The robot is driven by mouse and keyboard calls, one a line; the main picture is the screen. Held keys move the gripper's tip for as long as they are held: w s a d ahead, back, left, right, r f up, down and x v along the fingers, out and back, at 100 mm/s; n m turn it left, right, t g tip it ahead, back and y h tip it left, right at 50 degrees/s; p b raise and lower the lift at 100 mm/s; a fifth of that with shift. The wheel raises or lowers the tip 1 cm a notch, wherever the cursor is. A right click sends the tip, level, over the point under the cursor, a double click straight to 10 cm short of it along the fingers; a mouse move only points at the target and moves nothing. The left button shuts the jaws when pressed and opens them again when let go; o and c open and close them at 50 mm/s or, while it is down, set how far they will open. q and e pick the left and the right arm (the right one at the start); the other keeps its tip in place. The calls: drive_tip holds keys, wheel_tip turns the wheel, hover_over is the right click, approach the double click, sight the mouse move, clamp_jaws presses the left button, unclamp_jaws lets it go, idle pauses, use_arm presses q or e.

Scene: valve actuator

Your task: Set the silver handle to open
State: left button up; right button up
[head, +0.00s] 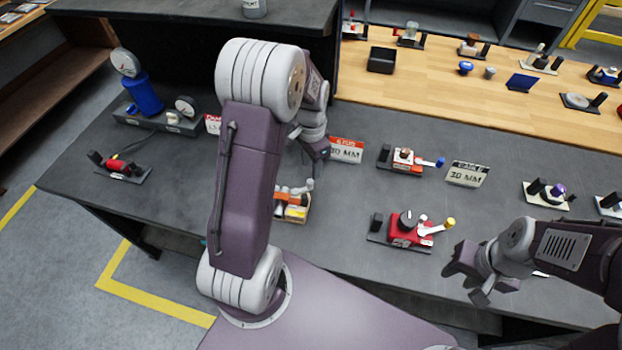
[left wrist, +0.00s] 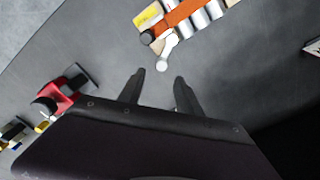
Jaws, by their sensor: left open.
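The silver handle (head: 305,187) is a short lever with a round end on an orange and cream valve unit (head: 291,206) on the dark bench. In the left wrist view, the silver handle (left wrist: 167,52) projects from the orange valve body (left wrist: 185,20), with its ball end towards my fingers. My left gripper (left wrist: 158,80) is open and empty, its fingertips apart from the handle in the picture. In the head view my left gripper (head: 318,150) is partly hidden by its wrist. My right gripper (head: 470,275) looks open and empty at the right, over the bench front.
A red valve unit with a yellow-tipped lever (head: 408,230) stands right of the silver handle. A blue gauge device (head: 143,95) is at the far left.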

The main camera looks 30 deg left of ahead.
sight(310, 181)
use_arm(q)
wheel_tip(310, 181, down, 8)
drive_tip(key=shift+a+f+p, duration=0.1)
drive_tip(key=shift+f+p, duration=0.05)
drive_tip(key=shift+p, duration=0.4)
drive_tip(key=shift+a+f, duration=0.1)
drive_tip(key=shift+f, duration=0.05)
clamp_jaws()
